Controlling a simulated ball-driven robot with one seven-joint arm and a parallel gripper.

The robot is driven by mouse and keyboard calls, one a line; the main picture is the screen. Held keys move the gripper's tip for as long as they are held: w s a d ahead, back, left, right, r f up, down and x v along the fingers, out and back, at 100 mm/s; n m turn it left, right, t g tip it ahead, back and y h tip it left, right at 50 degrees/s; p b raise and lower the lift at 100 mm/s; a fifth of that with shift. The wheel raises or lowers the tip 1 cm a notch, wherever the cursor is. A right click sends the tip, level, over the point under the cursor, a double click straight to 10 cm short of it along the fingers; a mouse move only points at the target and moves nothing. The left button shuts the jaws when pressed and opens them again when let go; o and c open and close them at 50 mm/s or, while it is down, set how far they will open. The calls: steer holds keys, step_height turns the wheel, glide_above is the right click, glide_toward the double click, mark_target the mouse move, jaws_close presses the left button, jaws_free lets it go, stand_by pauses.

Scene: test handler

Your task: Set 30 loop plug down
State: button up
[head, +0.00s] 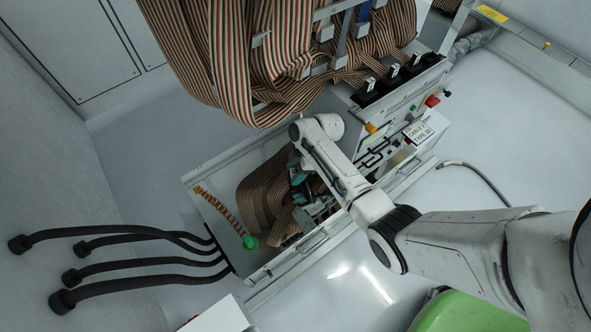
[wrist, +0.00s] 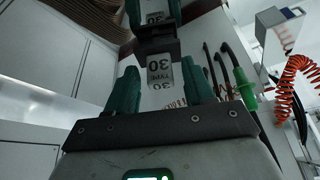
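A pale block labelled 30 (wrist: 160,72) shows between the two green fingers of my gripper (wrist: 160,64) in the wrist view. A dark collar (wrist: 158,49) is just above this label. A second label reading 30 (wrist: 155,18) lies beyond it, flanked by dark green parts. Narrow gaps show between the lower label and the fingers. Whether the fingertips press on the dark collar is unclear. In the head view my gripper (head: 300,188) is low over the open drawer, and its fingers and the plug cannot be made out.
The open drawer (head: 262,270) holds striped ribbon cable (head: 262,195). An orange coiled cord (head: 220,212) with a green end (head: 250,243) lies at its left. Black hoses (head: 140,283) extend left. Ribbon bundles (head: 240,60) and a connector panel (head: 410,95) stand above.

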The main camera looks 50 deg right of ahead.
steer(key=shift+r, duration=0.1)
steer(key=p+v, duration=0.4)
steer(key=v, duration=0.4)
steer(key=s+a+r+m+g+h, duration=0.1)
steer(key=s+a+m, duration=0.2)
steer(key=s+a, duration=0.25)
steer(key=s+a+r+m, duration=0.2)
steer(key=s+a, duration=0.2)
steer(key=a, duration=0.2)
steer(key=s+r+m+h, duration=0.3)
steer(key=s+r+m, duration=0.3)
steer(key=s, duration=0.6)
steer(key=shift+d+r+m+g, duration=0.15)
steer(key=shift+r+m+g, duration=0.15)
steer(key=shift+r, duration=0.45)
steer(key=shift+c, duration=0.4)
